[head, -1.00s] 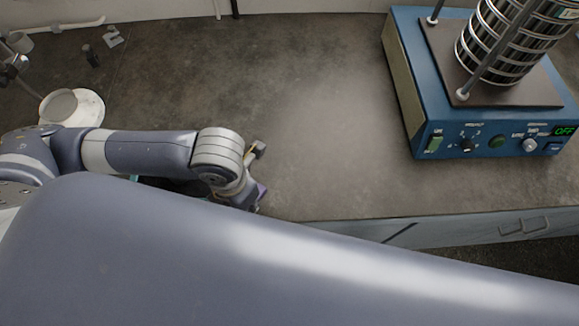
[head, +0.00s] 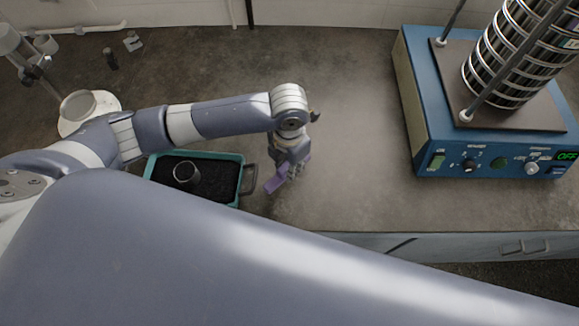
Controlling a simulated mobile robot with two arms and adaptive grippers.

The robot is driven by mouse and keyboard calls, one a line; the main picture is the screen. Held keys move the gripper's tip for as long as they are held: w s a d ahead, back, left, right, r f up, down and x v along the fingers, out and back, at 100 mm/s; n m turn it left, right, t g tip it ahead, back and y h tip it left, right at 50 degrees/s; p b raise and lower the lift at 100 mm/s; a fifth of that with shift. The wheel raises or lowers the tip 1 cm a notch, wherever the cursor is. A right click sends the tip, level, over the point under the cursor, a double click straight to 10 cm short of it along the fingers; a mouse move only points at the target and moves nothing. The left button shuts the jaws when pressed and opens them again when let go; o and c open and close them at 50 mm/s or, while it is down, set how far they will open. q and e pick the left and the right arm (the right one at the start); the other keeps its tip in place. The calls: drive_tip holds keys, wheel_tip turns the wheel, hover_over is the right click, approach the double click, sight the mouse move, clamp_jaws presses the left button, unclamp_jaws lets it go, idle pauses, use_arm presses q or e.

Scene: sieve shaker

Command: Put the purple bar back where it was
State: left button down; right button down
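The purple bar (head: 275,183) is in the head view, near the middle of the bench, just right of the teal tray. It lies at a slant across the fingers of my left gripper (head: 291,172), with purple showing on both sides of them. The gripper points down and appears shut on the bar. The fingers are small and partly hidden by the wrist. I cannot tell for sure whether the bar touches the bench. My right gripper is out of view.
A teal tray (head: 241,161) of dark grains, holding a small ring-shaped cup (head: 187,173), lies under my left arm. A blue sieve shaker (head: 424,137) with a sieve stack (head: 509,63) stands right. A white dish (head: 112,103) stands left. The middle bench is clear.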

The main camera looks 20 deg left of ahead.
use_arm(q)
drive_tip(key=shift+w+f, duration=0.1)
drive_tip(key=shift+w, duration=0.1)
wheel_tip(320, 180, down, 3)
drive_tip(key=shift+s+p, duration=0.1)
drive_tip(key=shift+p, duration=0.5)
drive_tip(key=shift+f, duration=0.15)
drive_tip(key=shift+f, duration=0.1)
drive_tip(key=c, duration=1.4)
unclamp_jaws()
